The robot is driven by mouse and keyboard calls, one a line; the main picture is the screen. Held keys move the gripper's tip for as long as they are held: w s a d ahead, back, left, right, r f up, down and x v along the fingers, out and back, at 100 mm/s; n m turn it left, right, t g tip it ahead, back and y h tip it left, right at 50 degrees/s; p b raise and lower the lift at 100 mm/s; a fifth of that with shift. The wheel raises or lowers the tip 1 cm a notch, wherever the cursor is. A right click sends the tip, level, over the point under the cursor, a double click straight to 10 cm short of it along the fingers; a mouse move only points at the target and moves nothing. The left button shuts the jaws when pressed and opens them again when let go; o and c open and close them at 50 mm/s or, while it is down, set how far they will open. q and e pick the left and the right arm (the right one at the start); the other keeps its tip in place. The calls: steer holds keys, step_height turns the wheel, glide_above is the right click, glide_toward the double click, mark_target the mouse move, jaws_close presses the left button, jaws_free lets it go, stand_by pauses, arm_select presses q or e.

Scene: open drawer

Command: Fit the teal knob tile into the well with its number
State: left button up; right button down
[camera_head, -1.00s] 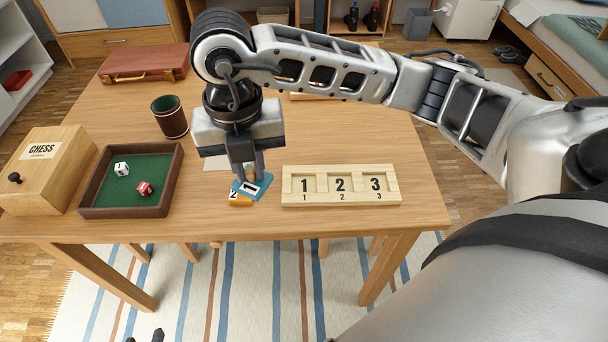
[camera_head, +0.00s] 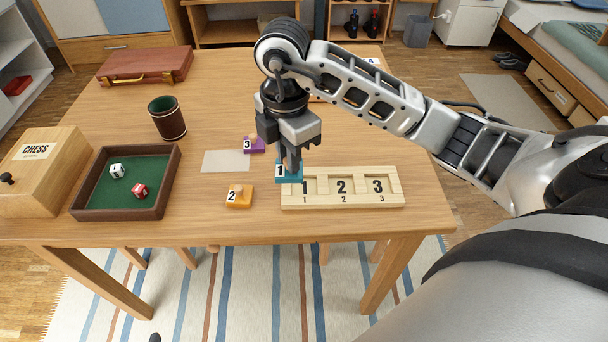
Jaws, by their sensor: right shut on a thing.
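The teal tile (camera_head: 286,177) bears a 1 and is held in my right gripper (camera_head: 292,169), which is shut on it. The tile is at the left end of the pale wooden board (camera_head: 345,201), left of the well marked 1 (camera_head: 309,187). I cannot tell whether it touches the board. The board also has wells marked 2 (camera_head: 341,187) and 3 (camera_head: 377,186). The tile's knob is hidden by the fingers. At the bottom edge a small dark tip shows, too little to identify; my left gripper is not clearly in view.
An orange tile 2 (camera_head: 239,197) and a purple tile 3 (camera_head: 254,145) lie left of the board near a pale card (camera_head: 226,161). A green-lined dice tray (camera_head: 163,198), a dark cup (camera_head: 167,118), a chess box (camera_head: 42,170) and a brown case (camera_head: 146,64) stand further left.

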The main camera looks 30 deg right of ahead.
steer(key=d+f, duration=0.2)
steer(key=f, duration=0.1)
steer(key=w+d+f, duration=0.1)
steer(key=f, duration=0.1)
steer(key=shift+w+d, duration=0.1)
steer(key=shift+d, duration=0.25)
step_height(320, 180, down, 3)
steer(key=shift+d+f, duration=0.15)
steer(key=shift+f, duration=0.05)
steer(key=shift+f, duration=0.1)
steer(key=shift+f, duration=0.15)
steer(key=c, duration=1.4)
jaws_free()
steer(key=shift+o, duration=0.2)
